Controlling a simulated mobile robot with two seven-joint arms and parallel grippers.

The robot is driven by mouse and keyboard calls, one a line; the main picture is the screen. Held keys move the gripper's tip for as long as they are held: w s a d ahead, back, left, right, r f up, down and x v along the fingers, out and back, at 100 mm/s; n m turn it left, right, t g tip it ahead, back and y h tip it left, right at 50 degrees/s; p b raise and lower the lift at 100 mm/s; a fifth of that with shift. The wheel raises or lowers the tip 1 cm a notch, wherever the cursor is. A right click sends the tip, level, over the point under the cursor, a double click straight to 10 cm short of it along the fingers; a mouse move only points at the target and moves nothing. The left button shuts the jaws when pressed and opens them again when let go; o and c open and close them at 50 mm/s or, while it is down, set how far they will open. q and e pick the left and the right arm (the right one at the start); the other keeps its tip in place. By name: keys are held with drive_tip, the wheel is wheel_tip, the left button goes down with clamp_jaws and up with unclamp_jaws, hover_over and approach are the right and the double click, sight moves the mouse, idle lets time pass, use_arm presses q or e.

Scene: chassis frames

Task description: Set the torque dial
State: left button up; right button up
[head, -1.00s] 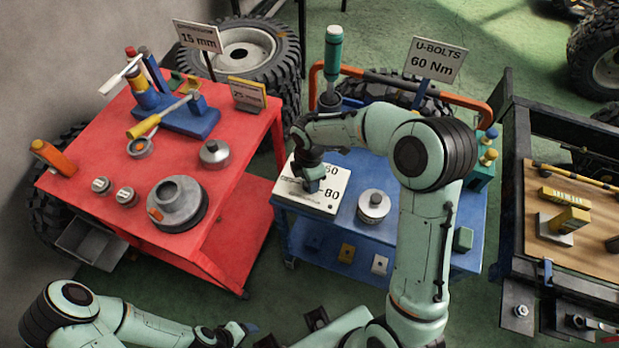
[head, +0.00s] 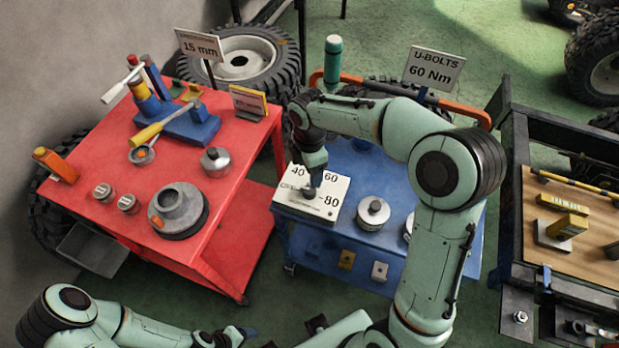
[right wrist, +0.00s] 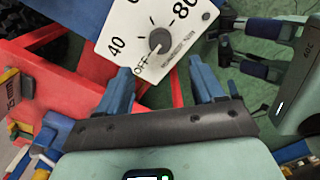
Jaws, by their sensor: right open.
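The torque dial is a white panel (head: 335,187) on the blue cart, marked OFF, 40, 60 and 80. Its round grey knob (right wrist: 160,40) shows clear in the right wrist view; a mark runs from it toward OFF, but I cannot tell if that is the pointer. My right gripper (head: 312,183) is over the panel, pointing down; in the right wrist view its blue fingers (right wrist: 162,88) are apart with nothing between them, short of the knob. A sign (head: 435,68) reads "U-BOLTS 60 Nm". My left gripper (head: 240,332) is low at the front, its jaws unclear.
Silver round pieces (head: 373,212) stand right of the panel on the blue cart (head: 375,165). A green-handled tool (head: 333,60) stands behind it. The red table (head: 110,165) at left holds tools and a grey flanged part (head: 178,208). A wooden-topped bench (head: 590,195) is at right.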

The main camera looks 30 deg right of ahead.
wheel_tip(320, 180, up, 4)
drive_tip(key=shift+r, duration=0.15)
drive_tip(key=shift+s, duration=0.1)
idle(0.5)
